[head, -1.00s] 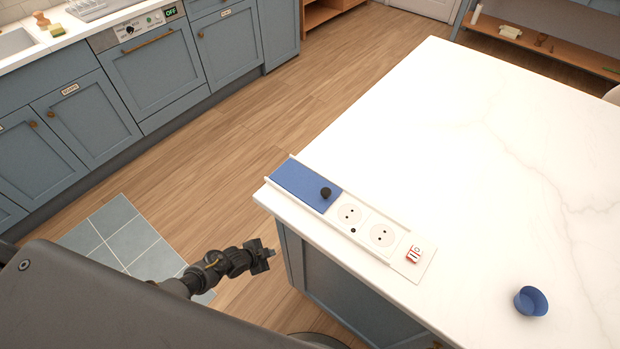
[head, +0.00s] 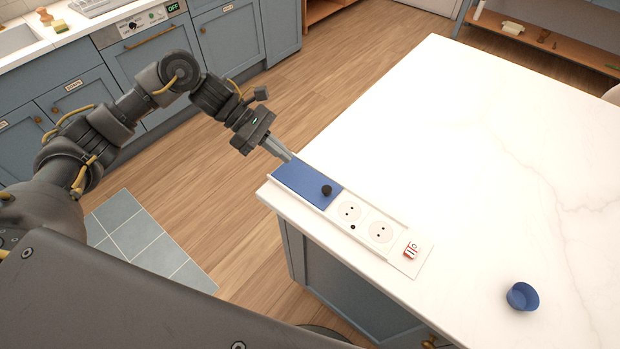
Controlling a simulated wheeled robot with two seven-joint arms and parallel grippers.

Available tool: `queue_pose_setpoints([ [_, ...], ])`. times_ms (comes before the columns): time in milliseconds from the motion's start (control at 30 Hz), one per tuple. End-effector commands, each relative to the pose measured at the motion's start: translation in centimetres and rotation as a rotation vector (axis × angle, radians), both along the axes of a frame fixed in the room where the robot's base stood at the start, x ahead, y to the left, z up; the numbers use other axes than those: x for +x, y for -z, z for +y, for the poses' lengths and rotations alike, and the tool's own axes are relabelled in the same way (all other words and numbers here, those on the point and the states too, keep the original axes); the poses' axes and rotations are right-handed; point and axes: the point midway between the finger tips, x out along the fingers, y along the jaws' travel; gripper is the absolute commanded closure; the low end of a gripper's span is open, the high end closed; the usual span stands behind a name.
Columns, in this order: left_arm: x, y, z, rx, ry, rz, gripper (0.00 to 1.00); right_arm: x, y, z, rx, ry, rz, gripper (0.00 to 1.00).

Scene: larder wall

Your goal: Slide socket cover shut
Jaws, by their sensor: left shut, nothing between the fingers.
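The blue socket cover (head: 302,183) with a black knob (head: 326,190) sits at the left end of a white rail strip (head: 372,252) on the island's near left edge. Two round sockets (head: 350,210) and (head: 381,232) lie uncovered to the right of the cover. My left gripper (head: 289,157) is shut and empty, its fingertips by the far left end of the cover. I cannot tell whether they touch it. My right gripper is not in view.
A red and white switch (head: 411,250) is on a plate at the strip's right end. The worktop behind the strip is clear.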

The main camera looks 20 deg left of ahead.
Motion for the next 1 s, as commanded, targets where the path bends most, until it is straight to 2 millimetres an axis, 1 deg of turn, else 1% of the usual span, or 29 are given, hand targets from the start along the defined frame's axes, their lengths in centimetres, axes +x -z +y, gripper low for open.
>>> queue_pose_setpoints([
  [100,-0.7,-0.2,0.3,0.010,0.058,-0.038,1.00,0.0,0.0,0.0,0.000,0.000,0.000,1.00],
  [233,-0.8,-0.1,0.2,0.010,0.069,-0.045,1.00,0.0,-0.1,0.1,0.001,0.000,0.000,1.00],
  [333,-0.9,0.1,-0.3,0.008,0.069,-0.041,1.00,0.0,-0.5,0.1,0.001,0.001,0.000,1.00],
  [467,-1.1,1.0,-1.7,0.007,0.068,-0.039,1.00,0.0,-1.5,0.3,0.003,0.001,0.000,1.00],
  [600,-1.4,2.5,-3.7,0.006,0.067,-0.037,1.00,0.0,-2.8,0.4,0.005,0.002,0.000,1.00],
  [800,-1.6,4.5,-6.2,0.006,0.066,-0.039,1.00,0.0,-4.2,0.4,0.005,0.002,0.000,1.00],
  [1000,-1.7,5.8,-7.4,0.008,0.065,-0.042,1.00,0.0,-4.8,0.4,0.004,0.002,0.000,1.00],
])
